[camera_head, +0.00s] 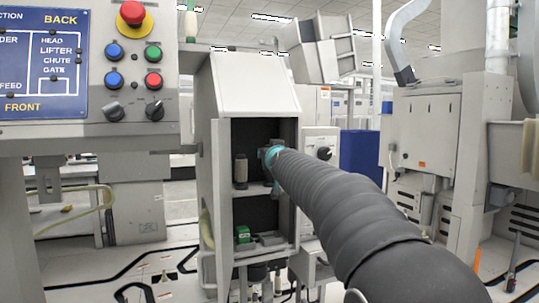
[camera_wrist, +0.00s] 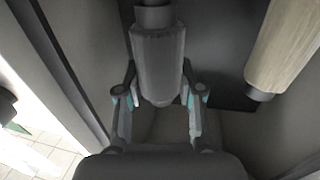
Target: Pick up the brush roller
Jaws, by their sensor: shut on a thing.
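The brush roller (camera_wrist: 157,62), a grey cylinder with a narrower neck at its top end, stands between the two fingers of my gripper (camera_wrist: 159,98) in the wrist view. The fingers are shut on its sides near its lower end. In the head view my gripper (camera_head: 270,157) reaches into the upper compartment of the open grey cabinet (camera_head: 222,190). The held roller is mostly hidden there by my arm and gripper.
A beige cylinder (camera_wrist: 286,45) is close on the right in the wrist view. A green box (camera_head: 242,234) is in the lower compartment. Cabinet walls enclose the gripper closely.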

